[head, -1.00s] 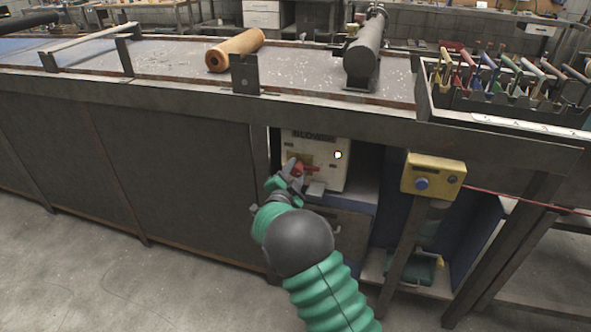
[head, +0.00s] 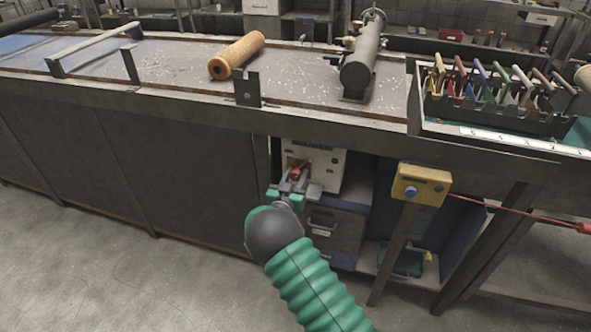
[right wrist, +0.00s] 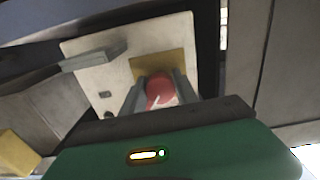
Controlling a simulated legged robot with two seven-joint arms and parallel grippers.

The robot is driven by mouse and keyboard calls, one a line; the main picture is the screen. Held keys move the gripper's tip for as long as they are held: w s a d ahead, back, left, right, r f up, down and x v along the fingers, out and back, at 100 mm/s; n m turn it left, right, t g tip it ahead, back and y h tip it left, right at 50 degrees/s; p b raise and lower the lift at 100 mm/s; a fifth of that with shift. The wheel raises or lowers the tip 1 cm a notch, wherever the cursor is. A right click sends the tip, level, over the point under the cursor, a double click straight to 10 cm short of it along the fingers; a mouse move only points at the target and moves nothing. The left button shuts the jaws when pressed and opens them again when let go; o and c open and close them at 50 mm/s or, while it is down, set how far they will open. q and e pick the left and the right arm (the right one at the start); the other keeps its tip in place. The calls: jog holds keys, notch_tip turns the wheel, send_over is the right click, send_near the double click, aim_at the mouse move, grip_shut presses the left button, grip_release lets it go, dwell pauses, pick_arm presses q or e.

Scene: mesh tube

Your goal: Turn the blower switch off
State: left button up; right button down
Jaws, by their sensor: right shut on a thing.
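The blower switch is a red knob (right wrist: 160,90) with a white pointer line, on a yellow plate (right wrist: 168,64) on a pale control box (right wrist: 135,50). In the head view the box (head: 328,170) stands in the bay under the bench, and the red knob (head: 305,168) shows at its left side. My right gripper (head: 296,178) is at the box front. In the right wrist view its two grey fingers (right wrist: 159,92) stand either side of the knob, shut on it. The pointer runs down and slightly left in that view. My left gripper is not in view.
A grey drawer unit (head: 332,230) stands below the box. A yellow box with a blue button (head: 421,185) sits on a post to the right. The bench edge (head: 200,112) overhangs the bay. An orange mesh tube (head: 237,55) lies on the bench top.

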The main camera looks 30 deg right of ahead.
jog(key=n+p, duration=0.2)
jog(key=n, duration=0.1)
jog(key=shift+r+n, duration=0.15)
jog(key=shift+n, duration=0.25)
jog(key=shift+n+p, duration=0.75)
jog(key=shift+n, duration=1.05)
jog(key=c, duration=0.9)
grip_release()
jog(key=shift+f, duration=0.2)
jog(key=shift+c, duration=0.2)
jog(key=shift+r, duration=0.1)
jog(key=shift+s+a, duration=0.2)
jog(key=shift+a, duration=0.1)
jog(key=p+v, duration=0.3)
jog(key=v, duration=1.3)
